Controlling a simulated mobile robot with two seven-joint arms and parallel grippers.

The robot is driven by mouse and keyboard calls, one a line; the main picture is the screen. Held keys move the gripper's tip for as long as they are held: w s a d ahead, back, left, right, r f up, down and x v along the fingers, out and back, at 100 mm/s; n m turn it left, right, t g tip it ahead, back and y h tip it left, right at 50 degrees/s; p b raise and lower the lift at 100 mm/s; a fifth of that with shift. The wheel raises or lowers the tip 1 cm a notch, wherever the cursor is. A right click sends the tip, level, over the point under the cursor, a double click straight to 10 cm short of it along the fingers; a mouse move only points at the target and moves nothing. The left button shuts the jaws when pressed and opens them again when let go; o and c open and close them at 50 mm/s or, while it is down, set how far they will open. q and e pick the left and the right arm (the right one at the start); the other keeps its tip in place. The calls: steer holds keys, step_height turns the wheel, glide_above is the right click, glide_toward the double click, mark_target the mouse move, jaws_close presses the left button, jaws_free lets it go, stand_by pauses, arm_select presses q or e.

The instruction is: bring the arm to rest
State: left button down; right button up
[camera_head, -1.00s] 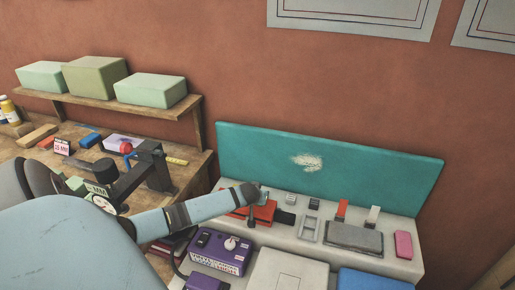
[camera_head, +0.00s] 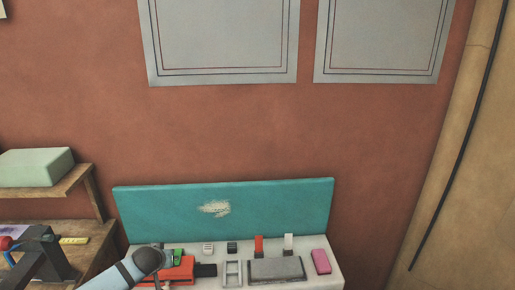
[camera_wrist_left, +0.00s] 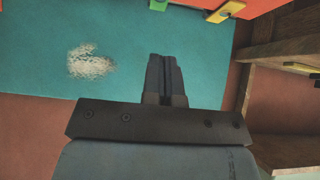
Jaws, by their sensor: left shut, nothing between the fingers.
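My left arm comes in at the lower left of the head view, its gripper (camera_head: 162,258) close beside a red item (camera_head: 183,271) on the grey bench top. In the left wrist view the gripper's two dark fingers (camera_wrist_left: 165,66) are together with nothing between them. They show against the teal panel (camera_wrist_left: 130,50). I cannot tell whether the gripper touches the red item. My right gripper is in neither view.
The teal panel (camera_head: 270,207) stands behind the bench top (camera_head: 218,283). A grey pad (camera_head: 276,268), a pink block (camera_head: 321,261) and small switches lie right of my gripper. A wooden shelf (camera_head: 60,188) with a green box (camera_head: 36,167) is at the left.

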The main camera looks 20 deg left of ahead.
arm_select(q)
steer(key=s+d+f+m+h, duration=0.1)
steer(key=s+d+f, duration=0.15)
steer(key=d, duration=0.25)
steer(key=s+d+f+m+t+h, duration=0.1)
steer(key=s+d+f+m, duration=0.15)
steer(key=d, duration=0.25)
steer(key=s+d+f+m+h, duration=0.1)
steer(key=s+d+f, duration=0.15)
steer(key=d, duration=0.25)
steer(key=s+d+m+t+h, duration=0.1)
steer(key=s+d+m+h, duration=0.1)
steer(key=s+d, duration=0.4)
steer(key=s+d+r+m+t+h+p, duration=0.1)
steer(key=s+d+m+h, duration=0.1)
steer(key=s+d, duration=0.5)
steer(key=d, duration=0.5)
steer(key=shift+d+r, duration=0.3)
steer(key=shift+d, duration=0.05)
steer(key=shift+s, duration=0.1)
